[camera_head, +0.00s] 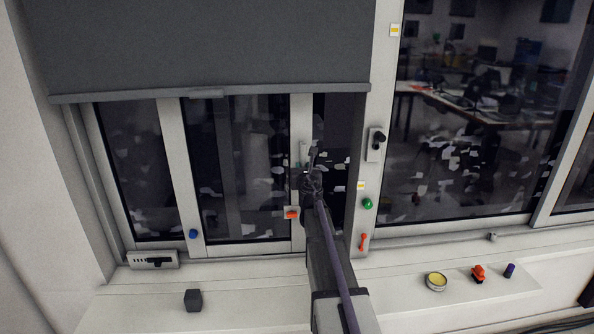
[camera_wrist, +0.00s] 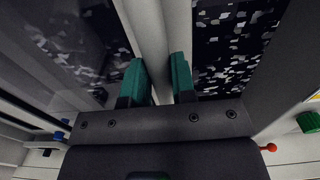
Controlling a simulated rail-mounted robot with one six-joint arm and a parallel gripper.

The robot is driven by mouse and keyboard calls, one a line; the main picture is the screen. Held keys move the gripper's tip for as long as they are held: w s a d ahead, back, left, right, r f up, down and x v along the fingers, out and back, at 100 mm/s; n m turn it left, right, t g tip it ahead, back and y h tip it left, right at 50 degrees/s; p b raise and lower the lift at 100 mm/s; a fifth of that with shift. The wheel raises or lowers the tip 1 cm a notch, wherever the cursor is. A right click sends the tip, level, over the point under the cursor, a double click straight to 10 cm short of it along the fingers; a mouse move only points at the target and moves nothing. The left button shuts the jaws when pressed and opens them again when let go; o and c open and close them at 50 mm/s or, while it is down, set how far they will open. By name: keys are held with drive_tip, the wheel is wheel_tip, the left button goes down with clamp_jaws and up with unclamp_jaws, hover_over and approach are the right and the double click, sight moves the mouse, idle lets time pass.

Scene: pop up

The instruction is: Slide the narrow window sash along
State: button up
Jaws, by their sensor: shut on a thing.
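The narrow window sash (camera_head: 299,122) is a pale-framed pane with dark glass, in the left window below a lowered blind in the head view. A pale upright bar (camera_wrist: 154,35) of it runs between my fingers in the wrist view. My gripper (camera_head: 309,174) is at the sash's right upright. In the wrist view, my gripper (camera_wrist: 159,78) has its green fingers on either side of the bar, shut on it. The exact contact is partly hidden by my fingers and arm. A strip of dark opening shows between the sash and the post on the right.
A grey blind (camera_head: 200,45) covers the upper window. The post on the right carries a black handle (camera_head: 377,139) and a green knob (camera_head: 368,203). The sill holds a dark cube (camera_head: 193,300), a yellow-topped tin (camera_head: 436,282) and a red object (camera_head: 478,273).

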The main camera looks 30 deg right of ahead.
drive_tip(key=s+d, duration=0.3)
drive_tip(key=d, duration=0.3)
idle(0.6)
drive_tip(key=shift+d, duration=0.15)
drive_tip(key=s+d, duration=0.3)
drive_tip(key=d, duration=0.5)
drive_tip(key=shift+s, duration=0.4)
drive_tip(key=o, duration=0.9)
drive_tip(key=shift+o, duration=0.2)
drive_tip(key=shift+a, duration=0.1)
drive_tip(key=v, duration=1)
drive_tip(key=shift+s, duration=0.4)
drive_tip(key=shift+a, duration=0.15)
